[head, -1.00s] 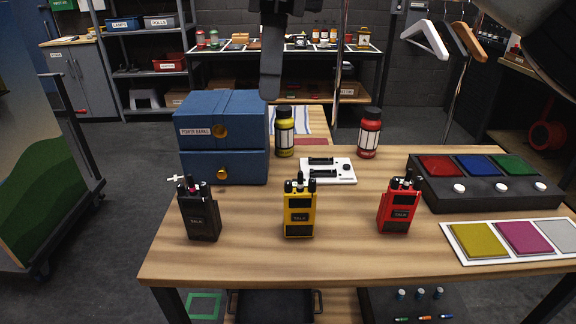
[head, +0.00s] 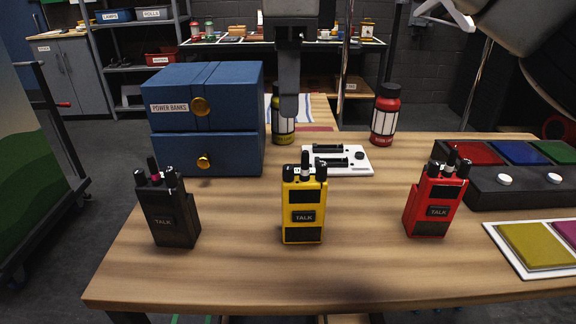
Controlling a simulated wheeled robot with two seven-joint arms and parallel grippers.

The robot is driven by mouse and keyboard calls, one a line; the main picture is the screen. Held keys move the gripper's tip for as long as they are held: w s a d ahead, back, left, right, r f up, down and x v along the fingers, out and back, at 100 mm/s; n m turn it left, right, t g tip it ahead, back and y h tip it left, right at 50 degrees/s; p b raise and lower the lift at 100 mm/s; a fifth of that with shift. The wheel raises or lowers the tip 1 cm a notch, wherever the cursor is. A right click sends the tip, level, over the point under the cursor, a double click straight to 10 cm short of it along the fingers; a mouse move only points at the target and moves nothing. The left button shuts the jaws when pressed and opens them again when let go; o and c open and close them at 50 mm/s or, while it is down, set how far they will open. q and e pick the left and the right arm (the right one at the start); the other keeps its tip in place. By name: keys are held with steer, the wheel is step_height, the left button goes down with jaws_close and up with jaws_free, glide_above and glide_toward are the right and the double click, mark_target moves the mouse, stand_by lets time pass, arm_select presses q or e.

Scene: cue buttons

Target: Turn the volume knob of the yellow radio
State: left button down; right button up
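The yellow radio (head: 303,208) stands upright at the front middle of the table, with a TALK plate on its face. On its top are a short dark antenna and dark knobs, one at each side; I cannot tell which is the volume knob. My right gripper (head: 289,106) hangs from the top of the head view, pointing down, above and apart from the radio. It is seen edge-on with its fingers overlapping, so its opening is hidden. Nothing shows in it. My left gripper is not in view.
A black radio (head: 170,215) stands left and a red radio (head: 436,205) right. Behind are blue drawers (head: 205,155), a yellow bottle (head: 283,131), a red bottle (head: 385,118) and a white battery holder (head: 350,168). A button panel (head: 520,186) is at right. Table between radios is clear.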

mark_target(288, 167)
step_height(288, 167, down, 10)
steer(key=shift+w+f+b, duration=0.15)
steer(key=shift+b, duration=0.2)
jaws_close()
